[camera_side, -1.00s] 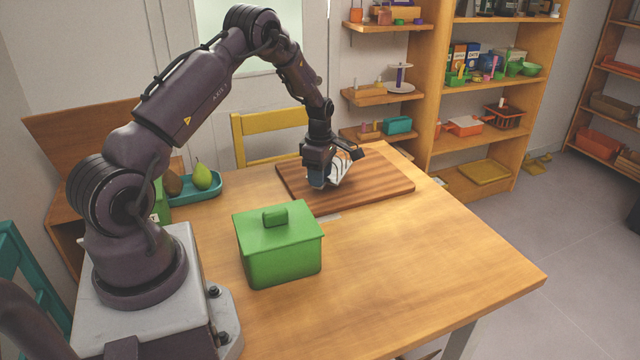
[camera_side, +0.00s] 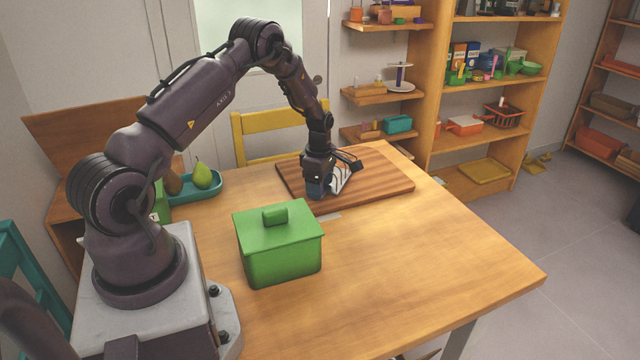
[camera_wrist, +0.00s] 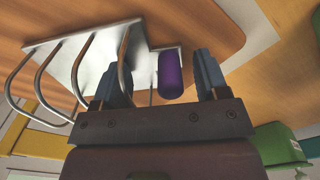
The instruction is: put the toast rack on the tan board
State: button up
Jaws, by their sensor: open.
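The toast rack (camera_side: 343,178) is a pale metal plate with wire loops. It is at the left part of the tan board (camera_side: 388,184), apparently resting on it, partly hidden by my gripper (camera_side: 322,192). In the wrist view, the rack's plate (camera_wrist: 85,57) and loops lie against the brown board (camera_wrist: 185,20). The rack's purple handle (camera_wrist: 171,75) sits between the two fingers of my gripper (camera_wrist: 158,62). The fingers are open, with a gap showing on either side of the handle.
A green lidded box (camera_side: 278,245) stands on the table in front of the board. A teal tray (camera_side: 205,190) with a pear (camera_side: 202,175) is at the left. A yellow chair (camera_side: 268,128) stands behind. The table's right front is clear.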

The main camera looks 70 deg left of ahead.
jog(key=d+r+m+t, duration=0.1)
jog(key=d+r+m, duration=0.25)
jog(key=r, duration=0.75)
jog(key=d+r+m, duration=0.2)
jog(key=d+r, duration=0.2)
jog(key=r, duration=0.6)
jog(key=s+d+r+m+t, duration=0.2)
jog(key=s+d+r+m, duration=0.2)
jog(key=d+r+m, duration=0.45)
jog(key=s+d+r+m+t, duration=0.2)
jog(key=s+d+r+m, duration=0.1)
jog(key=s+d+m, duration=1)
jog(key=shift+s+t, duration=0.3)
jog(key=shift+s, duration=0.95)
jog(key=shift+d+r, duration=0.1)
